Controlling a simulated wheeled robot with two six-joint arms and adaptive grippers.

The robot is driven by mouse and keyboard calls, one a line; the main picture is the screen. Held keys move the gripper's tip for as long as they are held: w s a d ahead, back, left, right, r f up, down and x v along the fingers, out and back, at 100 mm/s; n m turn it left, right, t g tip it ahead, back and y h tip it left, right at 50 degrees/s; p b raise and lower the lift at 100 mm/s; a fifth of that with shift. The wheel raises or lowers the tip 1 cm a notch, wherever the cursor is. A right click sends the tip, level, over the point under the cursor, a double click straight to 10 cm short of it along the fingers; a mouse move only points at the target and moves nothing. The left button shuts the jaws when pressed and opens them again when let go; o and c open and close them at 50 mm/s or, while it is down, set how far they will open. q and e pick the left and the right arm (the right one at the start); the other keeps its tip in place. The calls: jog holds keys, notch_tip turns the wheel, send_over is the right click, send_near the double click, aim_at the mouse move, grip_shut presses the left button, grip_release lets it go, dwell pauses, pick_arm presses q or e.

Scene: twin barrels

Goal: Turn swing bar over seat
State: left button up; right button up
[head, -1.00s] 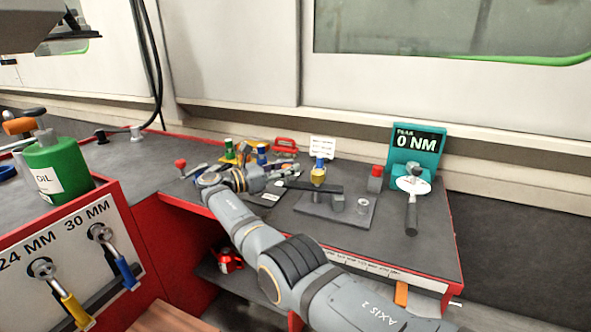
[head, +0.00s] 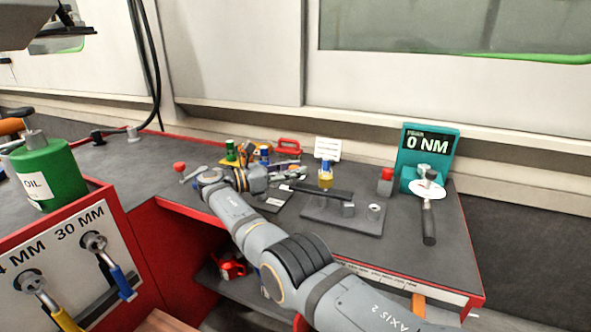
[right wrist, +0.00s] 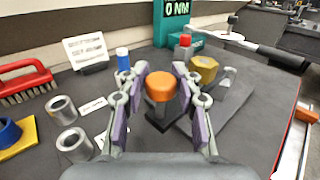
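The dark swing bar (head: 322,191) lies above the grey fixture plate (head: 318,213) on the bench. An orange knob (right wrist: 160,87) stands on the dark bar end in the right wrist view. My right gripper (right wrist: 160,70) is open, with one purple-padded finger on each side of the knob and small gaps showing. In the head view my right gripper (head: 274,181) is at the bar's left end, its fingers small. A yellow hex piece (right wrist: 203,70) is beside the bar. Which part is the seat I cannot tell; short grey cylinders (head: 375,211) stand on the plate.
A teal display (head: 427,150) reading 0 NM and a black-handled wrench (head: 428,218) are at the right. A red block (head: 385,181), a white sign (head: 327,148) and a red brush (right wrist: 25,80) stand near. The bench's red front edge (head: 400,278) is close to my arm.

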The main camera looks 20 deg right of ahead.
jog(key=o, duration=0.3)
jog(key=shift+w, duration=0.1)
jog(key=shift+r, duration=0.1)
notch_tip(320, 180, up, 10)
jog(key=shift+f, duration=0.1)
dwell(0.4)
